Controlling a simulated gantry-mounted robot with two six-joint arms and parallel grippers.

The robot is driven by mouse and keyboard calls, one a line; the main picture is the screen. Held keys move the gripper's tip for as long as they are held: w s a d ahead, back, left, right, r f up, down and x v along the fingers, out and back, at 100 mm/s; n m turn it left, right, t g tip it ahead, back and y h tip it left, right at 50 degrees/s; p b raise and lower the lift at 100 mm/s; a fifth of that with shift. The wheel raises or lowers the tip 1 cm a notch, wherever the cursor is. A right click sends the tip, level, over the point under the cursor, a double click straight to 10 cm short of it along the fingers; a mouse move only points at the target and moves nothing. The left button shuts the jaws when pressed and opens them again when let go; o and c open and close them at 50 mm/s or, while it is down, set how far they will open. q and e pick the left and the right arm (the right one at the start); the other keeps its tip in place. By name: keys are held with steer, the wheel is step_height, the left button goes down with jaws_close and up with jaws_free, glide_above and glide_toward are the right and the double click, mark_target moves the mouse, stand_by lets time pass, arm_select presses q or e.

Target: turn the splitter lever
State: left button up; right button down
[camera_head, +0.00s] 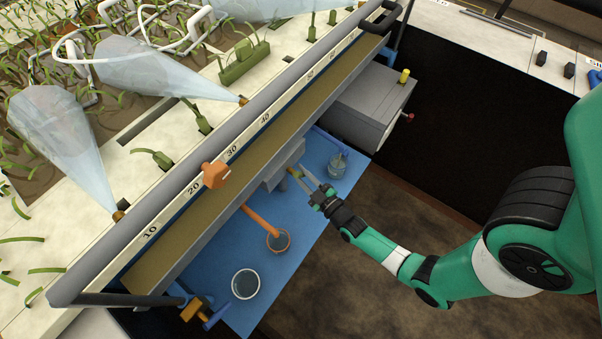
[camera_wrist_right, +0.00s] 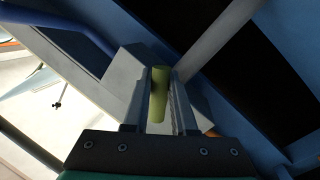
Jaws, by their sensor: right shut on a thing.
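The splitter box (camera_head: 274,181) is a small grey block on the lower side of the flume, with an orange spout (camera_head: 260,225) sloping down from it. The splitter lever shows as a yellow-green stub (camera_wrist_right: 159,95) between the two fingers in the right wrist view. My right gripper (camera_head: 299,174) is shut on the lever beside the box; it also shows in the right wrist view (camera_wrist_right: 160,100). In the head view the fingers partly hide the lever. My left gripper is not in view.
A clear cup (camera_head: 278,241) stands below the spout, a white-rimmed container (camera_head: 245,283) lower left and a glass jar (camera_head: 338,164) to the right, on a blue surface (camera_head: 207,265). A grey cabinet (camera_head: 362,108) stands further right. The long flume (camera_head: 255,140) runs diagonally above.

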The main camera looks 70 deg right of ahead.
steer(key=shift+a+m, duration=0.1)
steer(key=shift+m, duration=0.2)
steer(key=m, duration=0.1)
steer(key=m+p, duration=0.1)
steer(key=m, duration=0.1)
steer(key=shift+w+a+f+g+y, duration=0.1)
steer(key=shift+w+a+g+y, duration=0.05)
steer(key=shift+a+g+y, duration=0.25)
steer(key=shift+w+a+f+m+p, duration=0.1)
steer(key=shift+a+m+p, duration=0.15)
steer(key=shift+m, duration=0.35)
steer(key=shift+w+a+m+p, duration=0.15)
steer(key=shift+m+p, duration=0.1)
steer(key=shift+m, duration=0.35)
steer(key=shift+s, duration=0.1)
steer(key=c, duration=0.7)
jaws_free()
steer(key=shift+y, duration=0.3)
steer(key=shift+c, duration=0.2)
steer(key=p+v, duration=0.3)
steer(key=v, duration=0.8)
steer(key=shift+s+a, duration=0.2)
steer(key=shift+s, duration=0.1)
